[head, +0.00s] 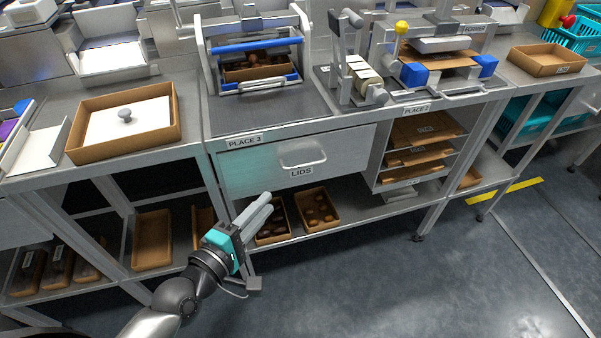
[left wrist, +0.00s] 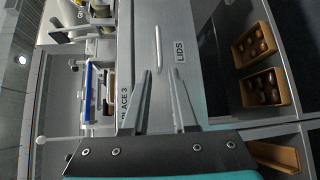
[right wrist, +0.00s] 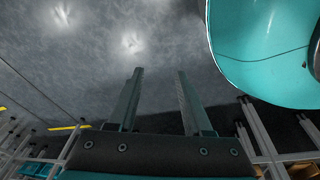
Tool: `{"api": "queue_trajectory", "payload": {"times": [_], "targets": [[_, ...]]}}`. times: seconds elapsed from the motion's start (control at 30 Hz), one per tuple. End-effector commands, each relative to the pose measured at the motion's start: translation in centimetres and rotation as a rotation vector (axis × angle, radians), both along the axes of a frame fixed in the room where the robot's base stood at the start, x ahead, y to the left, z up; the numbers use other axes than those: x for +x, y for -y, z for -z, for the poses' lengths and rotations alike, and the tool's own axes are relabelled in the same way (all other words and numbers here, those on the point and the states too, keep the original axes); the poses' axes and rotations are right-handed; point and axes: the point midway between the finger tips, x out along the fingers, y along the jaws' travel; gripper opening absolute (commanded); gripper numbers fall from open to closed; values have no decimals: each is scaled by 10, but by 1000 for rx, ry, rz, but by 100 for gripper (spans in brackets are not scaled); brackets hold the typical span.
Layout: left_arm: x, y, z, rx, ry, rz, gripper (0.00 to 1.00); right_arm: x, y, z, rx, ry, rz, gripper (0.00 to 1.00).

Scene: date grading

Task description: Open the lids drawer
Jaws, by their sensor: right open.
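The lids drawer (head: 250,172) is a grey metal front with a LIDS label, under the bench marked PLACE 3. It looks shut. Its pale bar handle (head: 302,159) runs along the front. The left wrist view also shows the handle (left wrist: 158,46), beyond my fingertips. My left gripper (head: 268,203) is in front of the drawer, below and left of the handle. In the left wrist view its fingers (left wrist: 160,71) are apart with nothing between them, clear of the handle. My right gripper (right wrist: 160,71) is open and empty, over the grey floor; the head view does not show it.
Brown boxes of dates (head: 318,210) stand on the shelf below the drawer. Cardboard sheets (head: 422,130) fill the rack to its right. A box with a knobbed white lid (head: 127,120) stands on the left bench. The floor (head: 380,285) in front is clear.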

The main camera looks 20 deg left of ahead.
Motion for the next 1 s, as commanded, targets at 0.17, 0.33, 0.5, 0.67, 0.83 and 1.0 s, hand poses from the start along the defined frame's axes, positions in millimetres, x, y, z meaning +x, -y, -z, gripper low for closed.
{"api": "queue_trajectory", "payload": {"times": [0.17,0.33,0.5,0.67,0.83,1.0], "targets": [[16,3,1,-5,5,-2,26,4,-3,-3,4,2,0,50],[42,8,5,-4,6,-2,26,11,-9,-8,9,3,1,50],[67,14,9,-3,5,-2,26,20,-16,-17,16,5,2,50],[91,19,13,-2,5,-1,26,27,-22,-27,22,5,2,50],[114,23,17,-2,4,-1,26,34,-29,-39,29,6,4,50],[131,27,20,-1,2,0,26,39,-33,-52,35,6,6,50]]}}
